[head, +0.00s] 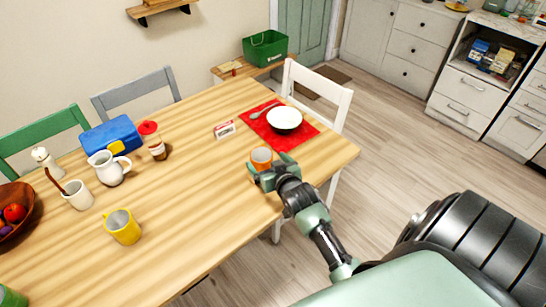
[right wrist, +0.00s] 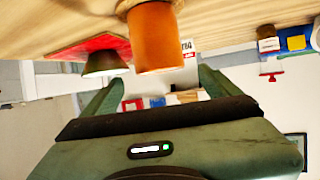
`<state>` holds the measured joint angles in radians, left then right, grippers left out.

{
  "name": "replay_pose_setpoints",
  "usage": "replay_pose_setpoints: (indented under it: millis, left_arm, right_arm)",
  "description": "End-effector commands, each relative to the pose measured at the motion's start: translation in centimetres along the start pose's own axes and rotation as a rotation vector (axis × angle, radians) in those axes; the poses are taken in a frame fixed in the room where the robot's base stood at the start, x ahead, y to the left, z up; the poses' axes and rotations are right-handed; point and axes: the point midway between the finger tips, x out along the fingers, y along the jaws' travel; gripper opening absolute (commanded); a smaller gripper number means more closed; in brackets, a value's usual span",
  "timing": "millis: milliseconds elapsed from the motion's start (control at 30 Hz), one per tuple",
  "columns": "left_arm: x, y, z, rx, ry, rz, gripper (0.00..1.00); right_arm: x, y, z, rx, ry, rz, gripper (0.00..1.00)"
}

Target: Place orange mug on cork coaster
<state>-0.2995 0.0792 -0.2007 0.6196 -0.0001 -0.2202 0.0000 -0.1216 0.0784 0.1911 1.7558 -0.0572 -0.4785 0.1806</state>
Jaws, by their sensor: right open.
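The orange mug (head: 261,157) stands on the wooden table near its right end, in front of the red placemat. My right gripper (head: 262,176) is at the near side of the mug. In the right wrist view, which is upside down, the mug (right wrist: 155,40) is just beyond the open fingers (right wrist: 155,82), with a gap around it. A light brown round edge (right wrist: 128,5) at the mug's base looks like the cork coaster; the head view hides it behind mug and gripper. My left gripper is not in view.
The red placemat (head: 265,131) holds a white bowl (head: 284,119) and a spoon. A small white-and-red box (head: 224,130) lies left of it. A yellow mug (head: 123,227) and white pitcher (head: 109,168) stand farther left. A white chair (head: 315,95) is at the table's far right. Mid-table is clear.

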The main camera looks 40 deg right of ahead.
Motion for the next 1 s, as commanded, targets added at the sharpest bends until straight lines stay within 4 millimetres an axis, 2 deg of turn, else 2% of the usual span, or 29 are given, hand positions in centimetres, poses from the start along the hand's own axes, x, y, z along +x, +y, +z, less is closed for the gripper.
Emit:
replay_pose_setpoints:
  millis: [100, 300, 1000]
  left_arm:
    - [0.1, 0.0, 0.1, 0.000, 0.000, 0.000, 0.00]
    - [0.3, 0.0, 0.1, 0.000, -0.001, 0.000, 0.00]
    - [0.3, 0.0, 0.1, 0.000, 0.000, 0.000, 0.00]
  right_arm:
    - [-2.5, 0.0, 0.1, 0.000, 0.000, 0.000, 0.91]
    - [-4.9, 0.0, 0.0, 0.001, 0.001, 0.000, 0.91]
    - [-5.6, -0.2, 0.2, -0.005, -0.012, -0.003, 0.91]
